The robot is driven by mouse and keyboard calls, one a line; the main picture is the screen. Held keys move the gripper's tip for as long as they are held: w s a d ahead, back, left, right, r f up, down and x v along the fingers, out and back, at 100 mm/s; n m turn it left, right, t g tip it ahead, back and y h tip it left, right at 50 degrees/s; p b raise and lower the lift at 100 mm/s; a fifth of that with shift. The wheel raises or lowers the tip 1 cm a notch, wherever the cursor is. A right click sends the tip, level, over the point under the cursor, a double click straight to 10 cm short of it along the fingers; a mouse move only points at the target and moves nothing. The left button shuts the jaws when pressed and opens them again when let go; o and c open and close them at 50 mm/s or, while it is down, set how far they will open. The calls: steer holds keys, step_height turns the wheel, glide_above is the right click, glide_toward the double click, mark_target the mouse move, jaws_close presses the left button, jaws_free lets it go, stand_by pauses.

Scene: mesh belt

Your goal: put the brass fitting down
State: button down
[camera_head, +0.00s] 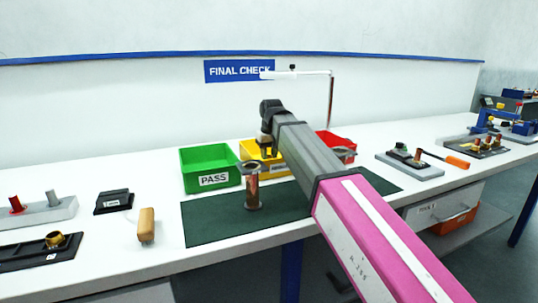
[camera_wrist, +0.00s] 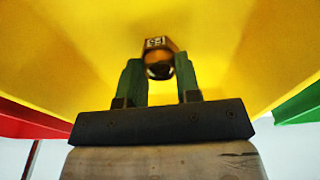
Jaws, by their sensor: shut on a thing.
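My gripper (camera_wrist: 158,76) has green fingers and is shut on the brass fitting (camera_wrist: 158,62), a small shiny piece with a pale marked label on its top. In the wrist view the yellow bin (camera_wrist: 60,50) fills the background behind the fitting. In the head view my gripper (camera_head: 267,143) is at the yellow bin (camera_head: 247,148), and my arm covers much of that bin. The fitting cannot be made out in the head view. I cannot tell whether it touches the bin.
A green bin marked PASS (camera_head: 212,180) stands left of the yellow bin, and a red bin (camera_head: 345,147) right. A copper-coloured upright piece (camera_head: 253,190) stands on the dark green mat (camera_head: 205,222). A lamp arm (camera_head: 331,100) rises behind.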

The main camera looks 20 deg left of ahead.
mark_target(270, 157)
steer(key=c, duration=0.8)
jaws_free()
steer(key=shift+r, duration=0.15)
steer(key=shift+s+d+r, duration=0.15)
steer(key=shift+s+r, duration=0.05)
steer(key=shift+r, duration=1.75)
steer(key=shift+s+d+r, duration=0.15)
steer(key=shift+s+r, duration=0.05)
steer(key=shift+r, duration=1.75)
steer(key=shift+s+d+r, duration=0.15)
steer(key=shift+s+r, duration=0.05)
steer(key=shift+r, duration=1.75)
